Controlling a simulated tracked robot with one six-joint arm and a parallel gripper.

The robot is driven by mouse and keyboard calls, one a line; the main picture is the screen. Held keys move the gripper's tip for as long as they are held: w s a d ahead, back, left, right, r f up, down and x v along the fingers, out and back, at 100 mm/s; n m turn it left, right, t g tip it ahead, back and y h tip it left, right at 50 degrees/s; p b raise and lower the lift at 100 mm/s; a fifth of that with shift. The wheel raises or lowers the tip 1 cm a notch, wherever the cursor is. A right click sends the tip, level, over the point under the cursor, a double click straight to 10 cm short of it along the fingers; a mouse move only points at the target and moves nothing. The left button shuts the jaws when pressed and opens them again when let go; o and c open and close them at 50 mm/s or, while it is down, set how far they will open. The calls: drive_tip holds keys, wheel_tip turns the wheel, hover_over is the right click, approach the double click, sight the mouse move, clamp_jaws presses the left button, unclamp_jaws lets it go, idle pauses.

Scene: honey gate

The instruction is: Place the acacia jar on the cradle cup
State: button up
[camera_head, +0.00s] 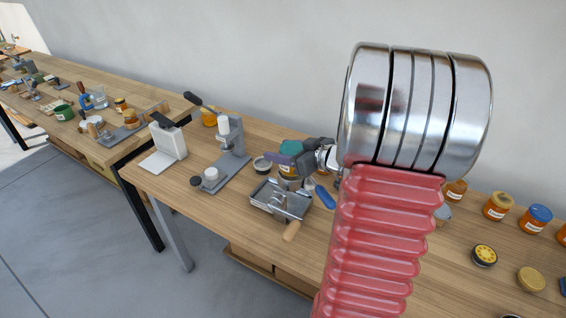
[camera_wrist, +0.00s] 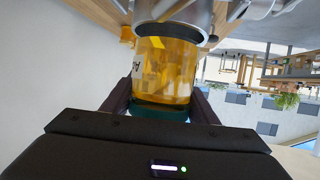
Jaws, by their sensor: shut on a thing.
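The acacia jar (camera_wrist: 163,75) is amber with a teal lid (camera_wrist: 160,112) and a pale label with dark lettering at its left side in the wrist view. My gripper (camera_wrist: 161,100) is shut on it near the lid. In the head view the teal lid (camera_head: 291,147) shows beside my gripper (camera_head: 288,158), with the jar upright and partly hidden. A round grey metal cup (camera_wrist: 172,36), likely the cradle cup, is right at the jar's base; I cannot tell whether they touch.
A wooden-handled tool (camera_head: 291,231) and a blue-handled tool (camera_head: 325,197) lie close by. A grey stand (camera_head: 228,155) and a white device (camera_head: 168,142) are to the left. Several jars (camera_head: 497,206) stand at the right. My arm covers much of the table's middle.

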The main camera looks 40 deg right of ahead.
drive_tip(key=shift+f, duration=0.15)
drive_tip(key=shift+f, duration=1.9)
drive_tip(key=o, duration=1.8)
drive_tip(key=shift+f, duration=0.1)
drive_tip(key=shift+s+d+r, duration=0.1)
drive_tip(key=shift+s+r, duration=0.2)
drive_tip(key=shift+s, duration=0.1)
drive_tip(key=v, duration=1.1)
drive_tip(key=shift+s, duration=0.1)
